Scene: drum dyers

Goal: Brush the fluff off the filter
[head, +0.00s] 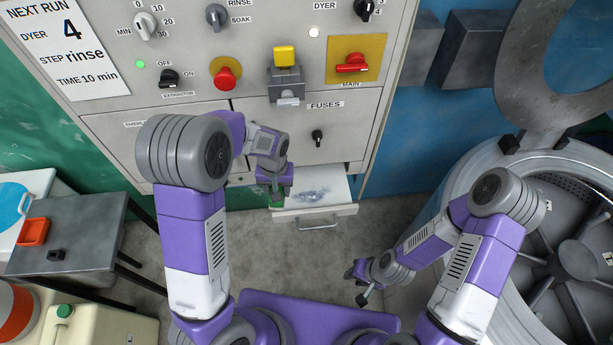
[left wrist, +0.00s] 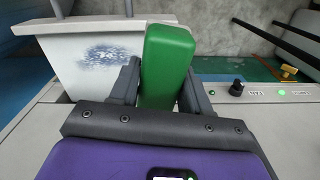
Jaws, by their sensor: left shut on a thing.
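The filter (head: 338,188) is a pale panel in the pulled-out drawer (head: 315,211) below the fuse panel. A grey-blue patch of fluff (head: 312,194) lies on it; the fluff also shows in the left wrist view (left wrist: 108,56). My left gripper (head: 276,190) is shut on a green block-shaped handle (left wrist: 167,58), likely the brush, at the drawer's left side. Its bristles are hidden, and I cannot tell whether it touches the filter. My right gripper (head: 358,284) hangs empty over the floor, its fingers apart.
The control cabinet (head: 190,100) with knobs and switches stands behind the drawer. A round drum machine (head: 470,165) is at the right. Concrete floor is clear before the drawer.

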